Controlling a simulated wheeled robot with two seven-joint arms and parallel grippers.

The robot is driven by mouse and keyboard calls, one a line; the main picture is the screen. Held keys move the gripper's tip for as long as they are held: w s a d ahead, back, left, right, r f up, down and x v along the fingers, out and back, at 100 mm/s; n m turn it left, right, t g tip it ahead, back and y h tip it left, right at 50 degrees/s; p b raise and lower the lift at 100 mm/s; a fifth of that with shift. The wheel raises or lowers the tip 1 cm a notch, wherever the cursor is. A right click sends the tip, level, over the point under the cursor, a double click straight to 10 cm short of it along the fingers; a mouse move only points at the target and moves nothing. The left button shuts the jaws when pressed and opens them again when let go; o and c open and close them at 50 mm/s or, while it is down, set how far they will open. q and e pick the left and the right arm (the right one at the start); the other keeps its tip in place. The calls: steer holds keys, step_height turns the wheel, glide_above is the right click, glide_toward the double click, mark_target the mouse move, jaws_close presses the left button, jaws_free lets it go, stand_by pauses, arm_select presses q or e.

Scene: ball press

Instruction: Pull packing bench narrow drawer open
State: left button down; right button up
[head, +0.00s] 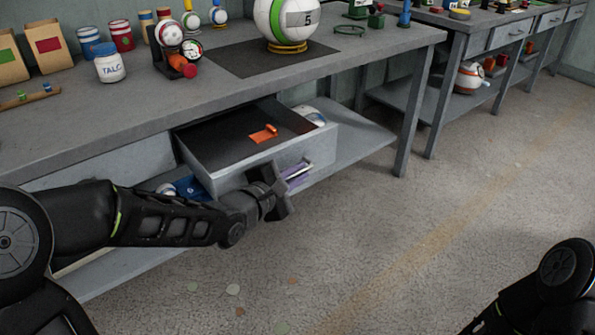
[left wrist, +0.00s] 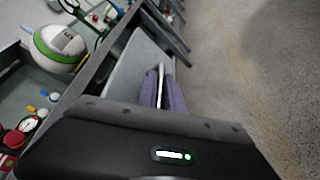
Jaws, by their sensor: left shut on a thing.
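The packing bench (head: 140,120) is grey, and its narrow drawer (head: 228,175) stands pulled out from under the top. An orange item (head: 263,135) lies inside the drawer. My left gripper (head: 290,180) is at the drawer's front, shut on its bar handle (head: 308,168). In the left wrist view the gripper's purple fingers (left wrist: 162,92) close around the pale handle bar (left wrist: 160,75). My right gripper is not in view; only part of my right arm shows at the lower right of the head view.
On the bench top are a white ball with a green stripe (head: 285,22), a talc jar (head: 110,65) and several cans and boxes. A lower shelf (head: 350,140) runs beneath. A second bench (head: 480,30) stands at the back right. The floor in front is mostly clear.

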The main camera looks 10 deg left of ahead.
arm_select(q)
steer(key=shift+s, duration=0.1)
steer(key=c, duration=1.8)
jaws_free()
steer(key=shift+o, duration=0.2)
steer(key=shift+s+a+r, duration=0.15)
steer(key=shift+s, duration=0.25)
steer(key=p+v, duration=0.2)
steer(key=v, duration=0.5)
